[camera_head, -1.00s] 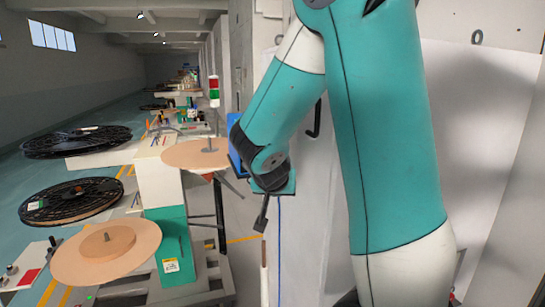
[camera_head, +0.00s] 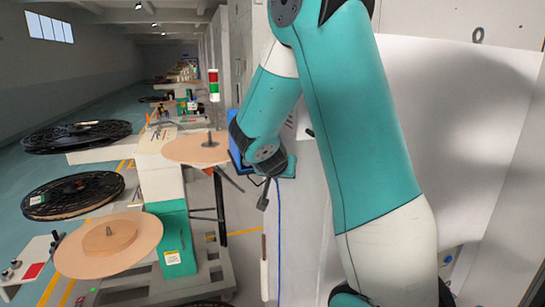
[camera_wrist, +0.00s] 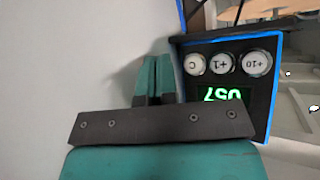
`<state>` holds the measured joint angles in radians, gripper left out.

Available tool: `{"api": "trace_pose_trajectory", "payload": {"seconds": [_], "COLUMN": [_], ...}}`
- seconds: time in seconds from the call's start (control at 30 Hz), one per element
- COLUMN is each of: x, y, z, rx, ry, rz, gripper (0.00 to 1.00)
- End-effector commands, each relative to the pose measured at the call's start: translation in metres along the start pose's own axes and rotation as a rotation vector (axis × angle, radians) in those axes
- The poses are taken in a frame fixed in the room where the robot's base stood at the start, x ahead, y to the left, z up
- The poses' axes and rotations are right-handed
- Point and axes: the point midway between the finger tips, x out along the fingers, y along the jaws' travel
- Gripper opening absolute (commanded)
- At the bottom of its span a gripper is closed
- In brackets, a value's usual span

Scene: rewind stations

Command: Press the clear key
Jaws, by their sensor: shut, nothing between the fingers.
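The clear key (camera_wrist: 195,64), a round pale button marked C, is at the left end of a row of three keys in the wrist view. The +1 key (camera_wrist: 222,63) and the +10 key (camera_wrist: 257,63) are to its right. A green digit display (camera_wrist: 222,94), upside down, is below the keys on a dark panel (camera_wrist: 262,101) with a blue edge. My gripper (camera_wrist: 153,60) is shut and empty, its fingertips left of the clear key and apart from it in the picture. In the head view my gripper (camera_head: 263,203) hangs at the arm's end; the keys cannot be seen there.
A pale wall (camera_wrist: 90,60) fills the left of the wrist view. In the head view, a rewind station with tan discs (camera_head: 108,241) and black reels (camera_head: 73,194) stands left of my arm. A signal tower (camera_head: 214,86) is behind it. A grey floor strip lies beyond.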

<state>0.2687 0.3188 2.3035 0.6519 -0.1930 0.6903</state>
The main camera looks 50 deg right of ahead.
Motion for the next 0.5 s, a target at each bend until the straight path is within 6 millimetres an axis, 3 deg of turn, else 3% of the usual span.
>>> {"api": "trace_pose_trajectory", "payload": {"seconds": [0.2, 0.5], "x": [0.02, 0.03], "y": [-0.014, -0.021], "z": [-0.014, -0.021], "rx": [0.001, 0.0], "ry": [-0.001, -0.001], "rz": [0.001, 0.001], "gripper": [0.0, 0.0]}}
